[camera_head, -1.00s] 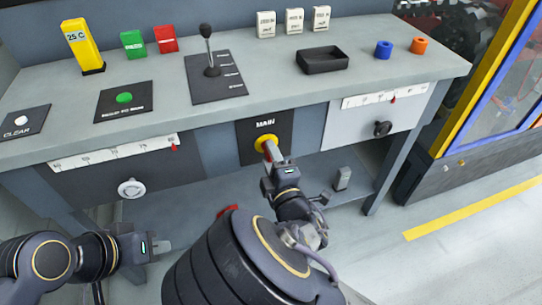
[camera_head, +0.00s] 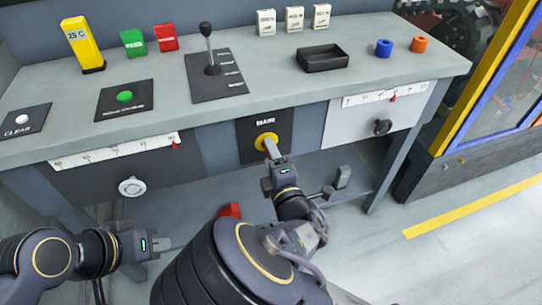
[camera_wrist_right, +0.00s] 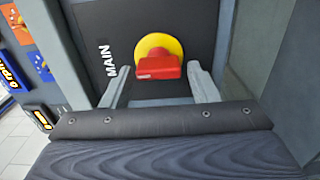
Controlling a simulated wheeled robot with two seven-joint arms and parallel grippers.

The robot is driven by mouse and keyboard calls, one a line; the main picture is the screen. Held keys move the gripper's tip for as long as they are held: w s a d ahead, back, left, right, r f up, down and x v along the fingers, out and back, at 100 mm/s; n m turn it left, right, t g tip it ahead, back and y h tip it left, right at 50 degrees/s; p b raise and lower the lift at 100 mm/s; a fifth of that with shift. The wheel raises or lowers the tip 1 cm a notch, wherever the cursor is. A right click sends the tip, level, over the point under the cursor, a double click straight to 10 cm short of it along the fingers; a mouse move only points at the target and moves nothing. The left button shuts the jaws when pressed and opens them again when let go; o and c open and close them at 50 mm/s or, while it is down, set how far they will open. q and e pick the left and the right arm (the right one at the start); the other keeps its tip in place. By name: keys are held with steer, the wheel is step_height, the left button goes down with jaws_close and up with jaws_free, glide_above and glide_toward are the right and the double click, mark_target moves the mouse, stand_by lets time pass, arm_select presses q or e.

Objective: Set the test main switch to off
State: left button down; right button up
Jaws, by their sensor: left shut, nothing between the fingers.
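The main switch is a yellow disc (camera_head: 266,141) with a red handle, on a dark panel marked MAIN (camera_head: 250,153) on the bench front. In the right wrist view the red handle (camera_wrist_right: 158,67) lies across the picture, at about a right angle to the lettering. My right gripper (camera_head: 272,150) is at the switch and hides most of the handle in the head view. In the wrist view its fingers (camera_wrist_right: 160,88) are apart, one on each side of the handle, with visible gaps. My left gripper (camera_head: 165,243) is shut and empty, low in front of the bench.
Beside the panel are a white knob (camera_head: 131,187) and a black knob (camera_head: 383,127), below slide scales. A lever (camera_head: 209,55), green button (camera_head: 124,97) and black tray (camera_head: 322,58) are on the bench top. A red object (camera_head: 230,210) lies below.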

steer(key=shift+o, duration=0.7)
steer(key=v, duration=0.7)
steer(key=shift+s, duration=0.35)
steer(key=shift+d, duration=0.15)
